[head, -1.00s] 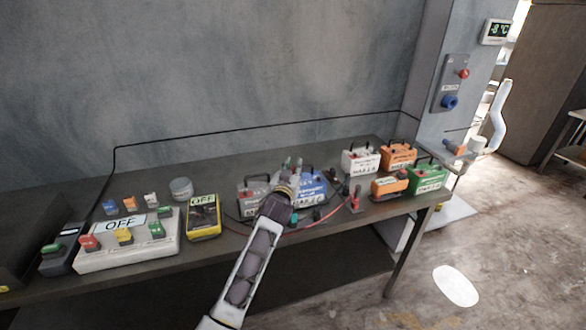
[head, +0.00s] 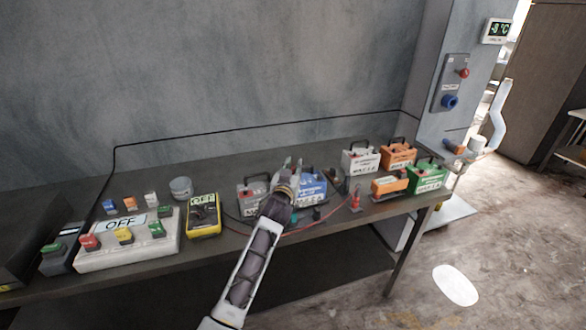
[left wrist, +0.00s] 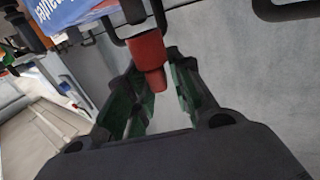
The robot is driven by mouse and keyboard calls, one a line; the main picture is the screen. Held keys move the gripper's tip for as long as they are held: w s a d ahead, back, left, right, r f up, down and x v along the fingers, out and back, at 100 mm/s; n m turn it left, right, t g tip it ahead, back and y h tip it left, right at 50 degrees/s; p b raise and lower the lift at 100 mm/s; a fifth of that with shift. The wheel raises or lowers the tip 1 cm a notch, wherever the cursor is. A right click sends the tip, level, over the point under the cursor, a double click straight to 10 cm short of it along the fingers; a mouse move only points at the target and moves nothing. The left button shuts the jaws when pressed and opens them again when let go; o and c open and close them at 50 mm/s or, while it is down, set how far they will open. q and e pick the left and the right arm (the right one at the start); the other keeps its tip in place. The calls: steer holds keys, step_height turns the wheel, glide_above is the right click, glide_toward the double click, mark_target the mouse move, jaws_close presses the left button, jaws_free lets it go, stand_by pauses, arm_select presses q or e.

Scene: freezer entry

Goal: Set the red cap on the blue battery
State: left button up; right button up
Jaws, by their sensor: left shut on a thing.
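The blue battery (head: 313,188) stands on the bench, partly hidden behind my left arm in the head view. A corner of it shows at the upper left of the left wrist view (left wrist: 68,12). My left gripper (head: 288,167) is just left of the blue battery, above the bench. In the left wrist view, the left gripper (left wrist: 147,18) is shut on the red cap (left wrist: 149,50), which sits between its fingers. The cap is apart from the battery's visible part. The cap is hidden in the head view. My right gripper is not in view.
A grey battery (head: 250,195) stands left of my gripper, and a white one (head: 360,160) to the right. A red clamp (head: 356,202) with cables lies in front. A yellow meter (head: 203,218) and a switch panel (head: 128,245) stand left. Orange and green (head: 428,179) batteries stand right.

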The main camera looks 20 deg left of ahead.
arm_select(q)
steer(key=shift+f+b, duration=0.7)
steer(key=shift+f, duration=0.6)
stand_by(0.5)
steer(key=o, duration=0.9)
steer(key=shift+o, duration=0.2)
steer(key=shift+s+d, duration=0.1)
steer(key=shift+s, duration=0.75)
steer(key=s, duration=1)
steer(key=shift+s+d, duration=0.15)
steer(key=shift+d, duration=0.2)
stand_by(0.3)
